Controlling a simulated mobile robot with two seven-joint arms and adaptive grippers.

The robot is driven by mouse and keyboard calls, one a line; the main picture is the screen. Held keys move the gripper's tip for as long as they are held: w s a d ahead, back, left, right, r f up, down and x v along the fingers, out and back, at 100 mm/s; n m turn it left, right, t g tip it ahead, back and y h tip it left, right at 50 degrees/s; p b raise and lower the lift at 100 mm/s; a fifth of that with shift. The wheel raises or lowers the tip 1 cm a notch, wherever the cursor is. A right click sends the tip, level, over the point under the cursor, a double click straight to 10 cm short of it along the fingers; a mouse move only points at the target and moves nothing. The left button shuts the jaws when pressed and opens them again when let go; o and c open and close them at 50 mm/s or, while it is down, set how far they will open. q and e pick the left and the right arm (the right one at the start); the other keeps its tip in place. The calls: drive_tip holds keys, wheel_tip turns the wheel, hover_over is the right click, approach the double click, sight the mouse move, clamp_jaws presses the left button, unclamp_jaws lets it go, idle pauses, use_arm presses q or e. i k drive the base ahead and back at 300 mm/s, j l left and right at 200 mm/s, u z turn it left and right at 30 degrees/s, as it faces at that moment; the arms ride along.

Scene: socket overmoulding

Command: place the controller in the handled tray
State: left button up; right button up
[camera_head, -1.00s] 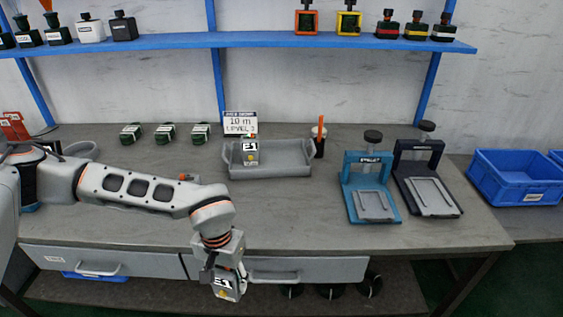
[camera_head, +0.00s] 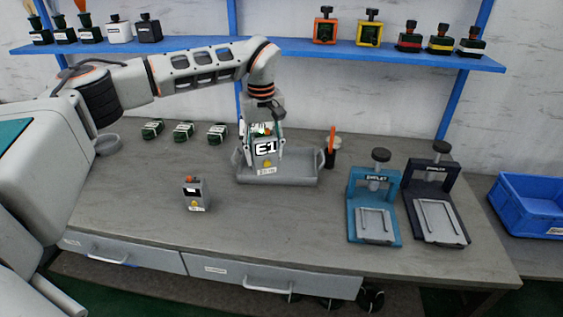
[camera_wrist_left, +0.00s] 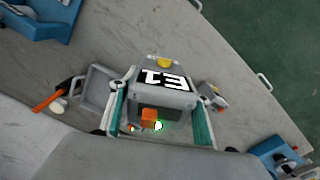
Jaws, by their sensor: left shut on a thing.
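A grey controller (camera_head: 265,161) with an E1 label, a yellow button and an orange part on top is in my left gripper (camera_head: 264,138), upright at the handled tray. The left wrist view shows the controller (camera_wrist_left: 163,94) between the two fingers of the gripper (camera_wrist_left: 160,118). The handled tray (camera_head: 300,179) is grey, with a raised handle at each end. It also shows in the left wrist view (camera_wrist_left: 95,88). I cannot tell whether the controller touches the tray floor. Anything standing behind it is hidden. My right gripper is not in view.
A second grey controller (camera_head: 195,194) stands on the table, front left of the tray. A dark holder with an orange stick (camera_head: 331,150) stands right of the tray. A blue press (camera_head: 374,205) and a dark press (camera_head: 434,205) are further right. Several dark green parts (camera_head: 184,131) lie behind left.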

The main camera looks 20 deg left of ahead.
sight(296, 168)
drive_tip(key=i, duration=0.85)
